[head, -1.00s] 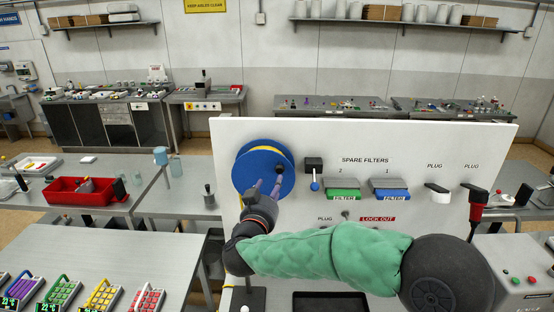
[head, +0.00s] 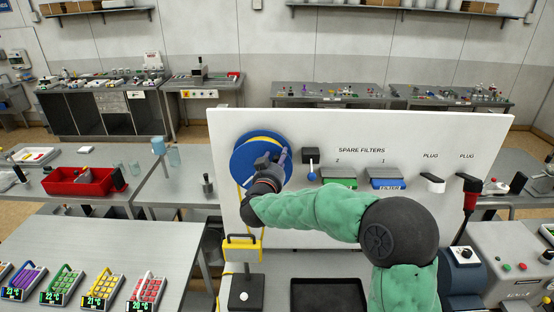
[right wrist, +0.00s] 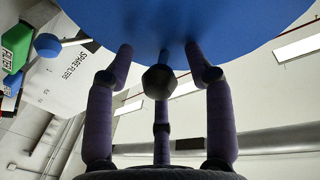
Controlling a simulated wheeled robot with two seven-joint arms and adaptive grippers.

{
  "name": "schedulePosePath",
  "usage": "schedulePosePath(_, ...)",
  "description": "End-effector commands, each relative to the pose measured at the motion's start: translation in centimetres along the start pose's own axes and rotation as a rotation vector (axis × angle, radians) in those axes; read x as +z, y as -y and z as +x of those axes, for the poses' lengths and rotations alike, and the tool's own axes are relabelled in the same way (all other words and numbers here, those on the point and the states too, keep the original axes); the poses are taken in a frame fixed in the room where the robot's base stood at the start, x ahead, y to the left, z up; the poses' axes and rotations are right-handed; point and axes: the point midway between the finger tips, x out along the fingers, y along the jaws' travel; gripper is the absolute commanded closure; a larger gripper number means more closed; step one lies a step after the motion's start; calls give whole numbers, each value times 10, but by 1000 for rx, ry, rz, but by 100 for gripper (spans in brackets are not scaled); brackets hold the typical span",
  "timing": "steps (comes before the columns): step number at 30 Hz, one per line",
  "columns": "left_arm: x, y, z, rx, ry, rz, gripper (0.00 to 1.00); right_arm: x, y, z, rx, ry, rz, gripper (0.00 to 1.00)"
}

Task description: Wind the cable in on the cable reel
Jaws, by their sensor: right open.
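The cable reel (head: 247,152) is a blue disc with a yellow rim band on the white panel. Yellow cable (head: 239,195) hangs from its left side, toward a yellow handle-shaped piece (head: 243,247) below. My right gripper (head: 281,161) is in front of the reel's right part. In the right wrist view, its purple fingers (right wrist: 162,65) are spread beneath the blue disc (right wrist: 200,22). A dark knob (right wrist: 159,82) sits between them; I cannot tell whether they touch it. My left gripper is not in view.
The panel (head: 340,125) also carries a black block with a blue-knobbed lever (head: 311,165), green and blue spare filters (head: 387,178) and plugs (head: 432,182). A black tray (head: 328,295) lies below. A red bin (head: 82,182) stands on the left table.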

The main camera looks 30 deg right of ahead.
Motion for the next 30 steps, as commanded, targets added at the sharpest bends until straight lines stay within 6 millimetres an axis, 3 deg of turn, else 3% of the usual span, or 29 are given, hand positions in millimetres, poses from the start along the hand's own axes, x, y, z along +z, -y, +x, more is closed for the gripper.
schedulePosePath(5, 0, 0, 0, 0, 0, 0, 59, 0, 0, 0, 0, 0, 0, 46)
schedulePosePath(9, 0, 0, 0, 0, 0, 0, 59, 0, 0, 0, 0, 0, 0, 86)
schedulePosePath(11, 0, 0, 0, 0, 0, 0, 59, 0, 0, 0, 0, 0, 0, 100)
schedulePosePath(22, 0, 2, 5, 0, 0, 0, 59, 1, -3, 0, 2, 3, 30, 100)
schedulePosePath(30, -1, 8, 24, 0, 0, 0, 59, 11, -13, 2, 7, 30, 176, 100)
